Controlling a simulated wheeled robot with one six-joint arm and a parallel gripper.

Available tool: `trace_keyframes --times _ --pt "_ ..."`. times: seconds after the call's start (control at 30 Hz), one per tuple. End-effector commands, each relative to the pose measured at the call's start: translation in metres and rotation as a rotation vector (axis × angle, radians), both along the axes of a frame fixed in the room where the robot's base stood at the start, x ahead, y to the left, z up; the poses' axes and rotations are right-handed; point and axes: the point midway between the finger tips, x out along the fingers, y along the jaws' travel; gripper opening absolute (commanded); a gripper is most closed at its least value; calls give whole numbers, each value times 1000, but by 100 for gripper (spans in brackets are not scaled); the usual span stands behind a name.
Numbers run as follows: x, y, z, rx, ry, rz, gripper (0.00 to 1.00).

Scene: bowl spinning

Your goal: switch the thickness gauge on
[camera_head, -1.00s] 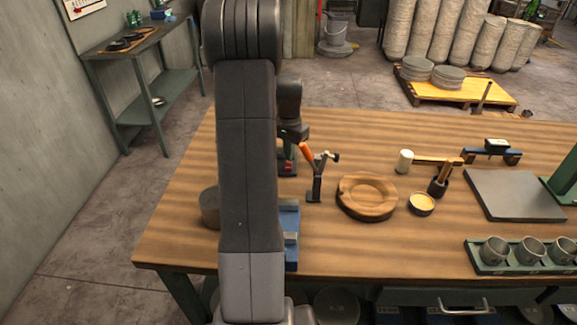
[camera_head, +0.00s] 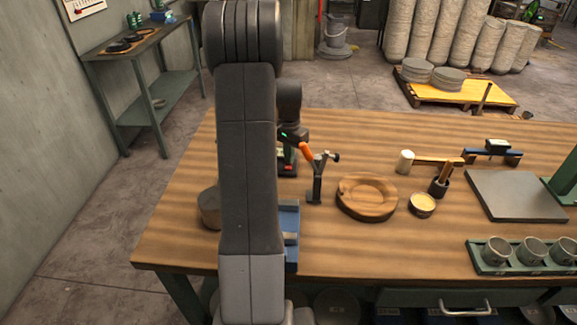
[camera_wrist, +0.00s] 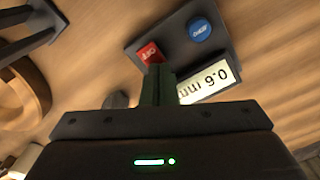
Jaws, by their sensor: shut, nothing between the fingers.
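The thickness gauge (camera_wrist: 176,32) is a dark box in the upper middle of the wrist view. It has a red button (camera_wrist: 150,53), a round blue button (camera_wrist: 199,30) and a pale display (camera_wrist: 208,80). The display shows dark characters, upside down and partly covered by my gripper. My gripper (camera_wrist: 158,70) is shut and empty, its green fingertips at the red button's near edge; I cannot tell whether they touch it. In the head view the gauge (camera_head: 287,170) stands just below my gripper (camera_head: 287,155), partly hidden by my arm.
An orange-handled tool on a black stand (camera_head: 315,185) stands close right of the gauge. A blue object (camera_head: 290,250) lies in front, partly behind my arm.

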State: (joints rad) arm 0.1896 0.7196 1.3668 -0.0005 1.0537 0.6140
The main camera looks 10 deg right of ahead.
Motion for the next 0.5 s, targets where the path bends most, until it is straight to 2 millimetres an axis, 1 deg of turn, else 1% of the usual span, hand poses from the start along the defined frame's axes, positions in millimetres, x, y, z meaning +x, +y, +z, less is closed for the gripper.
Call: trace_keyframes --times 0.07,0.5 --pt "-1 0 3 1 4 0 0" --pt "0 0 40 1 1 0 0"
